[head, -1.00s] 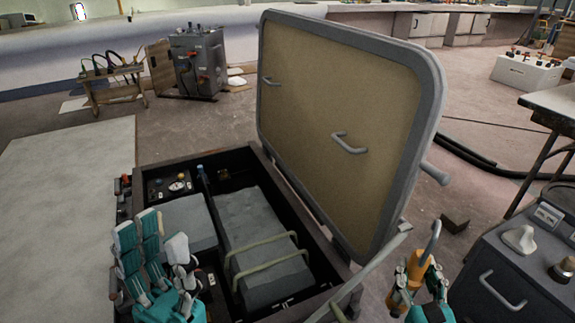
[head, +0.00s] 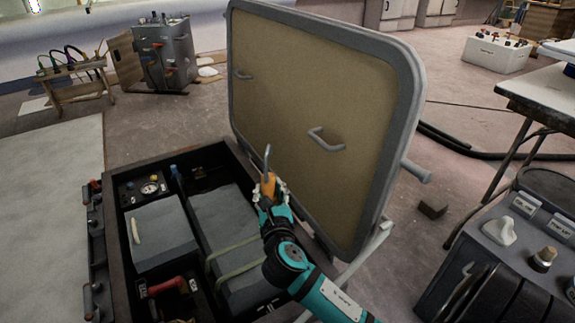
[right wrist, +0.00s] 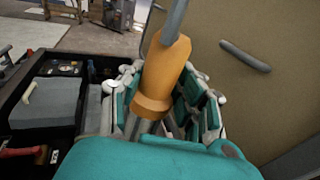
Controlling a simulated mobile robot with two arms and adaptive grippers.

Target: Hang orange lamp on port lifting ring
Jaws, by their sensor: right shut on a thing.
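My right gripper (head: 270,193) is shut on the orange lamp (head: 268,184), above the open hatch box and in front of the raised lid (head: 300,90). The lamp is upright, its grey hook pointing up. In the right wrist view the orange body (right wrist: 163,78) stands between the teal fingers (right wrist: 160,108); the hook's top is cut off. Two grey ring-like handles are on the lid's tan face: a left one (head: 243,75) and a right one (head: 325,140). Which is the port lifting ring I cannot tell. The lamp hook is left of the right handle, apparently apart from it. My left gripper is out of view.
The dark hatch box (head: 118,262) holds grey blocks, a gauge (head: 150,188) and a red-handled part (head: 168,287). A dark cabinet (head: 500,262) with knobs stands at the right. The raised lid limits room behind the lamp.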

